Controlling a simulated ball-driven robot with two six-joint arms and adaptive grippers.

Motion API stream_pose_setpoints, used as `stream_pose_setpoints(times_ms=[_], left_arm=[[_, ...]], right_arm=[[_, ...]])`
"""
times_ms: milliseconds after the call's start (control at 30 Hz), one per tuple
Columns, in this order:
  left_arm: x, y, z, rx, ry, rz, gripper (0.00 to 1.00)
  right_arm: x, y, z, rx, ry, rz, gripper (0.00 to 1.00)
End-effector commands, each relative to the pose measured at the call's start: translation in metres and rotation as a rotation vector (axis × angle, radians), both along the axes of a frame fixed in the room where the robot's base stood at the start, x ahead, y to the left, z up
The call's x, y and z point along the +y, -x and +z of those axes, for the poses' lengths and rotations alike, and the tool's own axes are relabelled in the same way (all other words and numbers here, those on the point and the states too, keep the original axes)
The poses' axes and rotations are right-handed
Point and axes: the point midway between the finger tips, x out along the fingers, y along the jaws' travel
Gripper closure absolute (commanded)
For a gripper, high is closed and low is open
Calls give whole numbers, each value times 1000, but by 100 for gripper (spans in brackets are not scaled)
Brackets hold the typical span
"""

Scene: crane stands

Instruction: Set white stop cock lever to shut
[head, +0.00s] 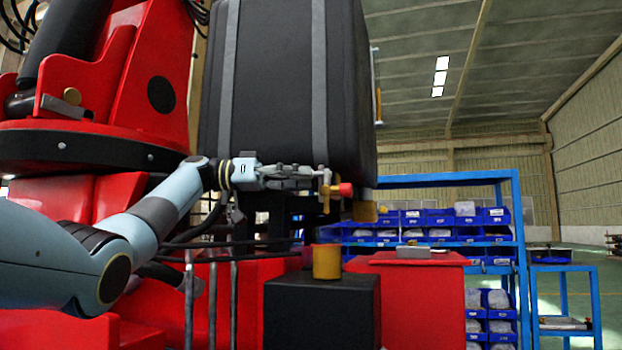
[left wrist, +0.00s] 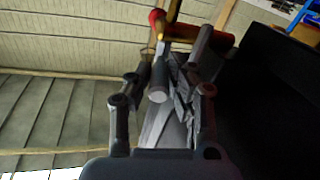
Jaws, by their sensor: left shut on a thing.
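My left gripper (head: 318,178) reaches in from the left, along the lower edge of a large black block with grey straps. In the left wrist view its fingers (left wrist: 165,85) are closed around a pale, round-ended lever (left wrist: 158,94), which I take as the white stop cock lever. The lever runs to a brass stop cock (left wrist: 178,32) with red parts just beyond the fingertips. In the head view the brass fitting (head: 326,193) and a red end piece (head: 346,190) show beside the fingertips. The fingers hide much of the lever. My right gripper is not in view.
The black block (head: 275,85) stands right behind and above the gripper. A yellow cylinder (head: 326,261) stands on a black box (head: 320,300) below. Red machinery (head: 120,90) fills the left. A blue rack with bins (head: 440,215) stands behind. Open floor lies right.

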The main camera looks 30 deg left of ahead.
Motion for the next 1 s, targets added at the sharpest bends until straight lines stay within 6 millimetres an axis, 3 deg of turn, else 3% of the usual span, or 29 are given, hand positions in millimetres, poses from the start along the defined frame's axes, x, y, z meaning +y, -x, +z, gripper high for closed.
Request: stream_pose_setpoints(times_ms=[367,400,567,867,1000], left_arm=[[2,0,2,-2,2,5,100],[2,0,2,-2,2,5,80],[2,0,1,-2,1,2,59],[3,1,0,0,1,0,58],[17,7,0,0,0,2,58]], right_arm=[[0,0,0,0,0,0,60],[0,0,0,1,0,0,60],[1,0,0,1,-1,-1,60],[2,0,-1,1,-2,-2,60],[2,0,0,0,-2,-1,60]])
